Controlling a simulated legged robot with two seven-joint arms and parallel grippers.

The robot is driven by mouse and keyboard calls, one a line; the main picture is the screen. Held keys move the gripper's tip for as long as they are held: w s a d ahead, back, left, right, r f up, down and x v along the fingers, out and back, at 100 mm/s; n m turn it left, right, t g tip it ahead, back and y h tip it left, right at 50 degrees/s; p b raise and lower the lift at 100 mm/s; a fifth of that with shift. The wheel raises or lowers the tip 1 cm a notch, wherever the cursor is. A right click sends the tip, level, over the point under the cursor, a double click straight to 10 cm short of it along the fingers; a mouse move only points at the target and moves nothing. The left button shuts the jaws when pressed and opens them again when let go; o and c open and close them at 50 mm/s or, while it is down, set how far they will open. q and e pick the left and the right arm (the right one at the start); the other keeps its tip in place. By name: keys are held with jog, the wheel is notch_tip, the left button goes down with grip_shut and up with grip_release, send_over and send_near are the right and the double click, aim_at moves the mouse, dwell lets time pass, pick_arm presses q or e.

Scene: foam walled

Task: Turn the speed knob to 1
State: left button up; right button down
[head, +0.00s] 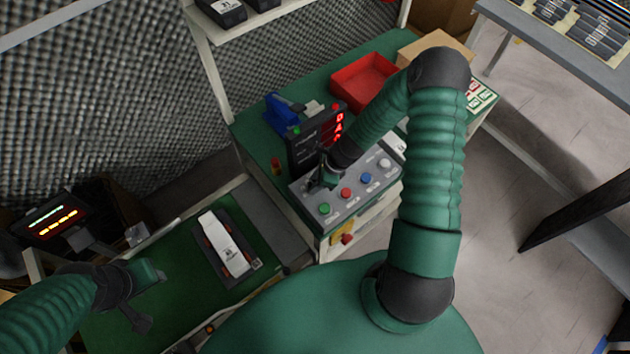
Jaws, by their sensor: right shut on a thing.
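A grey control panel (345,208) stands on the green bench, right of centre in the head view. It has a green button (324,209), a red button (346,194), a blue button (366,179) and a white knob or button (385,164). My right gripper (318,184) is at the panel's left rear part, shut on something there. The speed knob itself is hidden by the gripper, and its setting cannot be read. My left gripper (150,290) is at the lower left above the green conveyor, apart from the panel; its fingers look spread.
A black display (310,145) with red digits stands behind the panel. A red bin (364,80) and a cardboard box (430,45) sit farther back. A white package in a dark tray (252,262) lies on the green conveyor (185,270). A yellow-backed red emergency button (347,239) is on the bench front.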

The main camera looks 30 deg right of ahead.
jog(key=shift+w+d, duration=0.1)
jog(key=shift+w, duration=0.05)
dwell(0.3)
jog(key=c, duration=1.1)
grip_release()
jog(key=shift+o, duration=0.2)
jog(key=p+v, duration=0.2)
jog(key=v, duration=1.4)
jog(key=shift+s+r+p, duration=0.25)
jog(key=shift+r+p, duration=0.05)
jog(key=shift+d, duration=0.15)
